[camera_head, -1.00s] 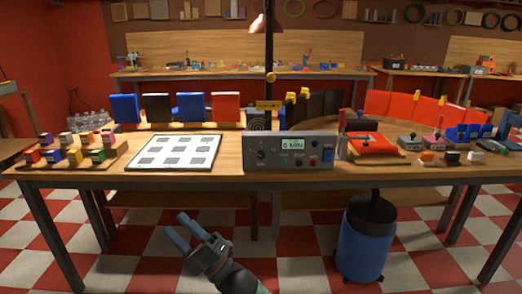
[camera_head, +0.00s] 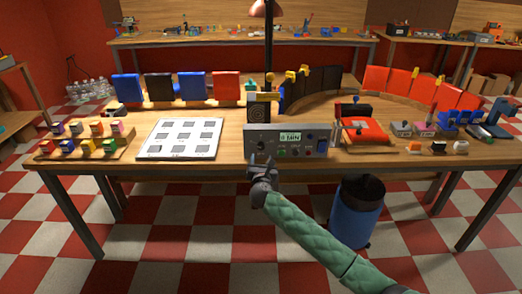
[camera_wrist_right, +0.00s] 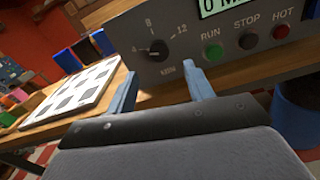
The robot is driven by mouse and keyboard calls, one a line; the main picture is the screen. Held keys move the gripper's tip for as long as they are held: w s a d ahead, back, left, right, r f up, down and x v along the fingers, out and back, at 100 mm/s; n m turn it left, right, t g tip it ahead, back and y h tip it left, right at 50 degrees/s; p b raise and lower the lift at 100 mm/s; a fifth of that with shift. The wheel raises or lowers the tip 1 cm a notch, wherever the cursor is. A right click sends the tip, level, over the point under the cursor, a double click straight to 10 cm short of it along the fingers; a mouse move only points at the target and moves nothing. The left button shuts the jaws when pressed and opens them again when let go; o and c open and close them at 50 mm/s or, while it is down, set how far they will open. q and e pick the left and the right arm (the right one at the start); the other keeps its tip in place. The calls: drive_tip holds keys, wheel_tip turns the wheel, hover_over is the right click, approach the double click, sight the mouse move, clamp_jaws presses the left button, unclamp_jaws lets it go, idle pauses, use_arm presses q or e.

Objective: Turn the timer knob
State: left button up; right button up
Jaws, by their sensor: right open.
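The timer knob (camera_wrist_right: 157,49) is a dark round dial on the grey control box (camera_head: 285,152) at the table's front edge. In the right wrist view its pointer is turned to the left, with 8 and 12 printed around it. My right gripper (camera_head: 262,162) is in front of the box's left part. In the right wrist view its two blue fingers (camera_wrist_right: 162,82) are open and empty, with the knob beyond and above the gap, not touched. The display (camera_head: 290,136) reads 0 MIN. My left gripper is not in view.
A white board with grey squares (camera_head: 153,152) lies left of the box. A red device (camera_head: 363,132) is on the right. A blue bin (camera_head: 358,212) stands below.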

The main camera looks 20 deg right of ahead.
sight(261, 148)
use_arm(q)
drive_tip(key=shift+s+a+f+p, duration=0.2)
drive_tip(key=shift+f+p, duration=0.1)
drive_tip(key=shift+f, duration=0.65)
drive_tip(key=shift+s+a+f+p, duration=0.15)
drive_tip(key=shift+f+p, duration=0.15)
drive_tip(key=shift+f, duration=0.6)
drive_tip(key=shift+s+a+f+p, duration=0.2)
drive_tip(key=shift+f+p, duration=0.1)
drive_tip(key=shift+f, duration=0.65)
use_arm(e)
drive_tip(key=shift+x, duration=3.7)
drive_tip(key=c, duration=1)
